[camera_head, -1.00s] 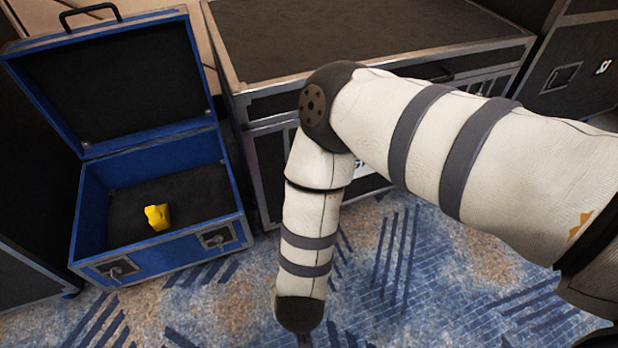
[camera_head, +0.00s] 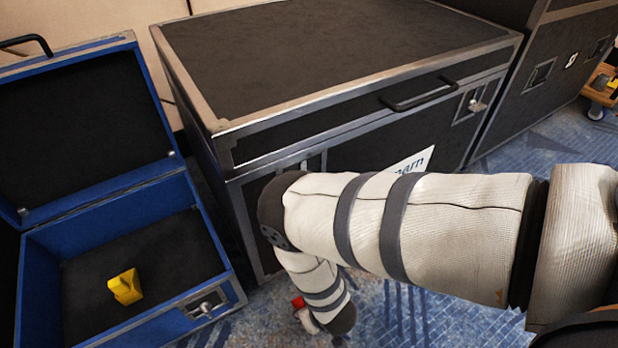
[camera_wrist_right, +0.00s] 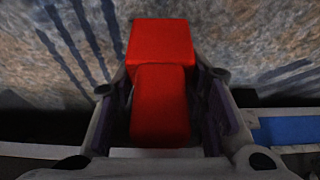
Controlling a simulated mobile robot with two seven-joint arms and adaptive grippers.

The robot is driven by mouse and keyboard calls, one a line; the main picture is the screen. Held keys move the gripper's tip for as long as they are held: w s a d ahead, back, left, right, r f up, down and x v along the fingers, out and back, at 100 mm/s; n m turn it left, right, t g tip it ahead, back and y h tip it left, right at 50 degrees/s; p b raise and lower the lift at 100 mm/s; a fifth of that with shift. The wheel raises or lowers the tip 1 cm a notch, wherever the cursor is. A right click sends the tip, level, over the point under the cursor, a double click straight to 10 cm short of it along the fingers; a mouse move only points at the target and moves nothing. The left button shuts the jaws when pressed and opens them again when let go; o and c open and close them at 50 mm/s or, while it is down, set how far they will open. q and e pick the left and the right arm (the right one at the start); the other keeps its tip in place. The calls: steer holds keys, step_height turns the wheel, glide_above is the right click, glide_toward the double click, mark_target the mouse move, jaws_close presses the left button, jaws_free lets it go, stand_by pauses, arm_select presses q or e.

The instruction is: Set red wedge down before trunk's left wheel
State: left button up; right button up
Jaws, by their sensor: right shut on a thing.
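The red wedge (camera_wrist_right: 160,100) is between the fingers of my right gripper (camera_wrist_right: 168,92) in the right wrist view, with carpet beyond it. My right gripper is shut on it. In the head view only a small red bit of the wedge (camera_head: 298,302) shows beside the end of my right arm, low over the carpet. The black trunk (camera_head: 330,60) with metal edges stands behind my arm. Its lower front is partly covered by the arm, and I cannot see its left wheel. My left gripper is not in view.
An open blue case (camera_head: 175,270) stands left of the trunk, with a yellow object (camera_head: 125,287) inside. Another black case (camera_head: 550,75) stands at the right, near a small wooden dolly (camera_head: 603,88). Patterned carpet (camera_head: 420,310) is clear in front of the trunk.

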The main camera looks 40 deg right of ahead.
steer(key=shift+w+d+f, duration=0.1)
steer(key=shift+d+f, duration=0.25)
steer(key=shift+f, duration=0.05)
steer(key=f+b, duration=0.1)
steer(key=f, duration=0.1)
steer(key=f+b, duration=0.1)
steer(key=shift+w+d+f, duration=0.1)
steer(key=shift+d+f, duration=0.1)
steer(key=shift+f, duration=0.15)
steer(key=shift+r, duration=0.2)
jaws_close()
steer(key=shift+f, duration=0.15)
steer(key=o, duration=1.3)
jaws_free()
steer(key=shift+o, duration=0.2)
